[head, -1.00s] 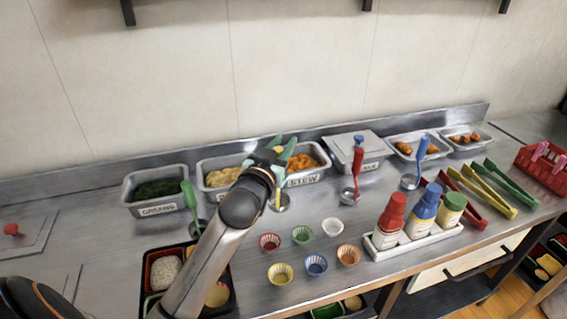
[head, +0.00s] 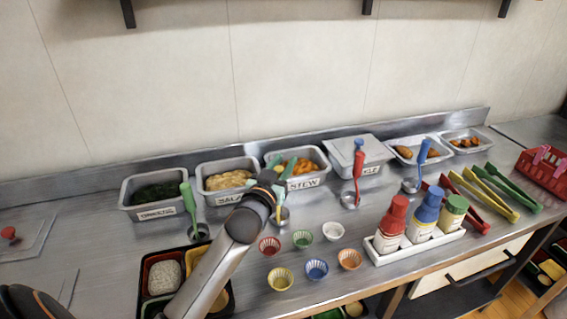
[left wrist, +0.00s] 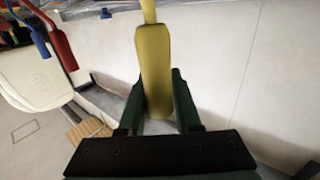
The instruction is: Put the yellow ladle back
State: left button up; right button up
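The yellow ladle has its handle (left wrist: 153,65) between the two dark green fingers of my left gripper (left wrist: 156,85) in the left wrist view, with a finger against each side. In the head view my left gripper (head: 283,171) is over the front of the stew bin, seemingly shut on that handle. The ladle's lower end (head: 281,213) is at a small round metal piece on the counter in front of the stew bin. My arm and fingers hide most of the handle there. I cannot tell whether the ladle's weight rests on the counter. My right gripper is not in view.
Food bins line the wall, including the stew bin (head: 312,183). A green ladle (head: 189,198), red ladle (head: 358,170) and blue ladle (head: 421,158) stand nearby. Small cups (head: 302,239), a bottle rack (head: 418,242) and tongs (head: 485,195) lie to the right. A bento tray (head: 144,268) is under my arm.

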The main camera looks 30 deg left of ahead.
pick_arm(q)
jog(key=o, duration=0.3)
jog(key=shift+o, duration=0.2)
jog(key=shift+r, duration=0.25)
jog(key=v, duration=1.2)
jog(key=shift+f, duration=0.1)
